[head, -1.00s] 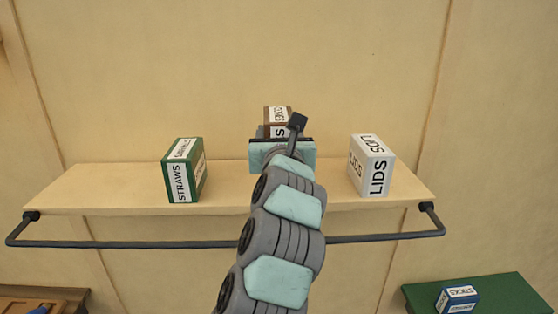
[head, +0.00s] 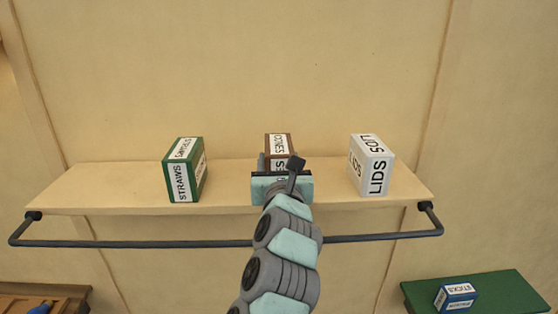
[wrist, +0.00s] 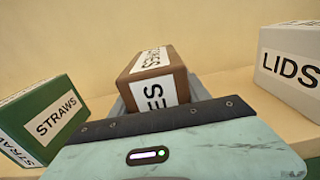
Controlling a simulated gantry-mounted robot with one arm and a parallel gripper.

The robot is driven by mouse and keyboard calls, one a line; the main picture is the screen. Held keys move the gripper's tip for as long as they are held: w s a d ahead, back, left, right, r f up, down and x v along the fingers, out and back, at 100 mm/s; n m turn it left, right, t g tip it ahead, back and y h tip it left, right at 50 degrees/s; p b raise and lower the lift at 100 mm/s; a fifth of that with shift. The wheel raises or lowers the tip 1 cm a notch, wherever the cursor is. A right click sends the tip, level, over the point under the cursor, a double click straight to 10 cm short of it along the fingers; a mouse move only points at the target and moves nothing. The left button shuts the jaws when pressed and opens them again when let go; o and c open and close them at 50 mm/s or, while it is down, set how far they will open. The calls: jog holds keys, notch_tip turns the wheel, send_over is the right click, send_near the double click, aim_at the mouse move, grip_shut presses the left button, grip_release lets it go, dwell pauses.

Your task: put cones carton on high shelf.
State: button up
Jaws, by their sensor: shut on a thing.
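The cones carton (head: 279,143) is brown with white labels and is at the middle of the high shelf (head: 105,188), between two other cartons. In the wrist view the cones carton (wrist: 158,72) stands just beyond my gripper's teal body, with its label partly cut off. My gripper (head: 276,162) is shut on the cones carton; its fingers are mostly hidden behind its own body. The carton's lower part is hidden, so I cannot tell whether it touches the shelf board.
A green straws carton (head: 184,170) stands to the left on the shelf and a white lids carton (head: 371,166) to the right, both with gaps. A dark rail (head: 140,244) runs along the shelf front. A blue sticks carton (head: 456,297) sits on a green surface (head: 505,290) below right.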

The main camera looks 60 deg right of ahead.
jog(key=o, duration=1.7)
jog(key=shift+c, duration=0.2)
jog(key=shift+r, duration=0.1)
jog(key=b+v, duration=0.1)
jog(key=v, duration=0.2)
jog(key=b+v, duration=0.2)
jog(key=v, duration=0.1)
jog(key=shift+a+f, duration=0.25)
jog(key=b, duration=0.3)
jog(key=shift+s+a, duration=0.15)
jog(key=shift+r+b+v, duration=0.15)
jog(key=shift+b+v, duration=1.15)
jog(key=shift+b, duration=0.5)
jog(key=shift+r+b+v, duration=0.15)
jog(key=shift+b+v, duration=1.1)
jog(key=shift+b, duration=0.5)
